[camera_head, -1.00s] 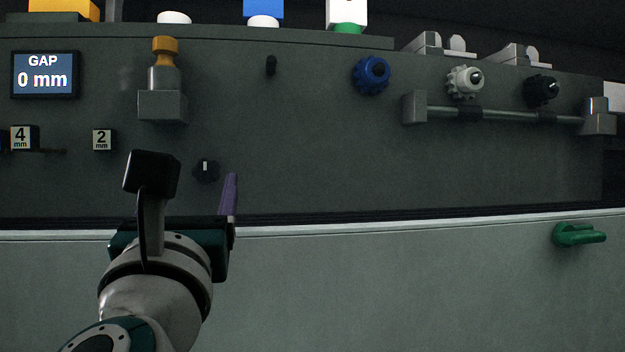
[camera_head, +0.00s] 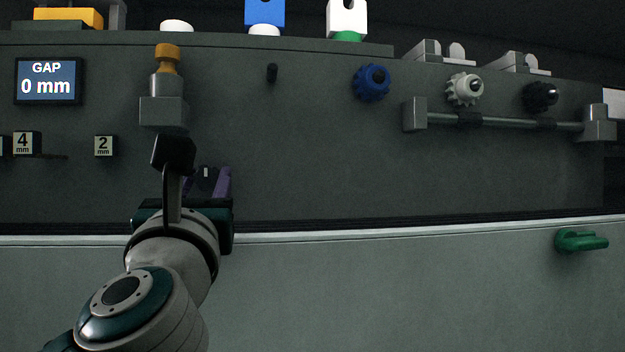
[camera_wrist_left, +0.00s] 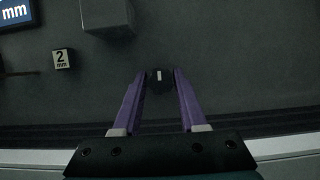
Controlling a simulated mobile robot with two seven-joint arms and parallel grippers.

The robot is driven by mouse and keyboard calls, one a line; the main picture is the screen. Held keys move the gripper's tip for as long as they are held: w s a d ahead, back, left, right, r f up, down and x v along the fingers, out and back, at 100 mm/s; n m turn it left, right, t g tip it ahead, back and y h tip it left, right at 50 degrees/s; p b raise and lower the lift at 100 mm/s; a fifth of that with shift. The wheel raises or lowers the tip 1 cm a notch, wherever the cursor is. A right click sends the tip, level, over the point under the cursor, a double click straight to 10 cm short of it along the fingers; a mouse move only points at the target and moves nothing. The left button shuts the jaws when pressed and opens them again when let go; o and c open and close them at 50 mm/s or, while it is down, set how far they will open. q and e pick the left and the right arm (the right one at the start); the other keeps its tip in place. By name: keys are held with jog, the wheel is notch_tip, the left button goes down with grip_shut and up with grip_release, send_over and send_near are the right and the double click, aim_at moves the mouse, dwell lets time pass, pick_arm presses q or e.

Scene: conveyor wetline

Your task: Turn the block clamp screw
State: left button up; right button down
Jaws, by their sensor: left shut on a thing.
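The block clamp screw appears to be the small round black knob with a white upright mark, below the grey block on the dark panel; it shows in the head view (camera_head: 206,173) and in the left wrist view (camera_wrist_left: 159,76). My left gripper (camera_wrist_left: 160,82) has its purple fingers on either side of this knob, shut on it. In the head view my left gripper (camera_head: 206,182) is partly hidden by my own wrist parts. The white mark stands about vertical. My right gripper is not in view.
A grey block (camera_head: 163,113) with an orange-topped post sits just above. A display (camera_head: 48,81) reads GAP 0 mm. Tags for 4 mm (camera_head: 27,143) and 2 mm (camera_head: 105,146) are at left. A blue knob (camera_head: 371,82) and a rail (camera_head: 500,121) are at right.

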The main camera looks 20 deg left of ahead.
pick_arm(q)
grip_shut()
jog(key=shift+r+m+h+p, duration=0.2)
jog(key=shift+m+h+p, duration=0.2)
jog(key=shift+m+p, duration=0.65)
jog(key=m+h+p, duration=0.2)
jog(key=m+p, duration=0.4)
jog(key=m+h+p, duration=0.3)
jog(key=m+p, duration=0.3)
jog(key=p, duration=0.1)
jog(key=m+h+p, duration=0.2)
jog(key=m+p, duration=0.4)
jog(key=shift+s+a+r+m+g+h, duration=0.1)
jog(key=shift+a+r+m+g+h, duration=0.05)
jog(key=shift+r+m+g+h, duration=0.2)
jog(key=shift+f+m+g+p, duration=0.35)
jog(key=shift+m+p, duration=0.45)
jog(key=shift+p, duration=0.5)
